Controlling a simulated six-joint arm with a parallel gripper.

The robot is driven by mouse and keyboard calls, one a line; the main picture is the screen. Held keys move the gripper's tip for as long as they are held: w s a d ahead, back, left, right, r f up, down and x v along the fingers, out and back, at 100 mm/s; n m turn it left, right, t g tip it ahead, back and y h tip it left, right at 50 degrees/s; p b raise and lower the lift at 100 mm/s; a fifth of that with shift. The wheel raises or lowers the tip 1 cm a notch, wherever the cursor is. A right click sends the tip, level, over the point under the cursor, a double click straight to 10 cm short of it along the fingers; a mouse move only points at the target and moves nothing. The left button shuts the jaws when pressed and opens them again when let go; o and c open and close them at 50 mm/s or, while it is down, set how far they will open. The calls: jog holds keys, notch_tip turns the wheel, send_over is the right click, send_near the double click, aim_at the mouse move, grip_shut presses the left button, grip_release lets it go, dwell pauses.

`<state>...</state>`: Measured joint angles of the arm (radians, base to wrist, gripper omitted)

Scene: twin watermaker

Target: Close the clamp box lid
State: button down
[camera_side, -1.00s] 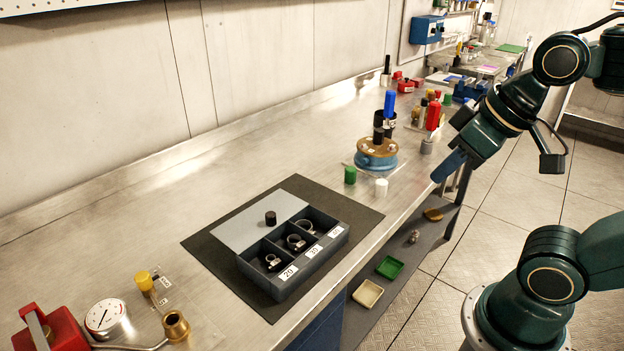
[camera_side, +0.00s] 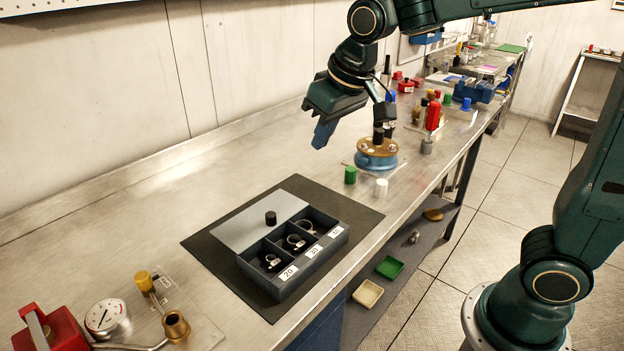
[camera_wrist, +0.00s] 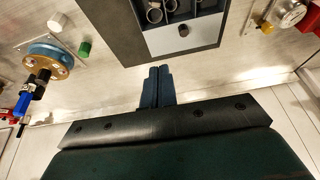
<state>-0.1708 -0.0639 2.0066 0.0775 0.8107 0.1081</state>
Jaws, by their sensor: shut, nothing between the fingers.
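The clamp box (camera_side: 293,252) sits on a dark mat on the bench, with labelled compartments, each holding a ring-shaped clamp. Its grey lid (camera_side: 243,226) with a black knob (camera_side: 271,217) lies back behind the compartments, leaving them uncovered. In the wrist view the lid (camera_wrist: 164,40) and knob (camera_wrist: 184,30) show at the top. My gripper (camera_side: 318,146) is above the bench, up and behind the box, clear of it. Its fingers also show in the wrist view (camera_wrist: 157,72), shut together with nothing between them.
A blue and brass round fixture (camera_side: 376,153), a green cap (camera_side: 350,175) and a white cap (camera_side: 381,187) stand right of the box. A pressure gauge (camera_side: 106,316) and a red item (camera_side: 58,331) are at front left. The bench behind and left of the box is clear.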

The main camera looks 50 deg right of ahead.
send_over(262, 216)
notch_tip(262, 216, down, 6)
jog(key=f, duration=0.1)
jog(key=shift+s+r+g, duration=0.25)
jog(key=shift+s+g, duration=0.05)
jog(key=x, duration=0.9)
jog(key=shift+w+d+f, duration=0.1)
jog(key=shift+d+f, duration=0.05)
jog(key=shift+f, duration=0.25)
jog(key=shift+s+f, duration=0.1)
jog(key=shift+s, duration=1.85)
jog(key=s, duration=0.8)
jog(key=shift+s, duration=0.75)
jog(key=shift+f, duration=0.1)
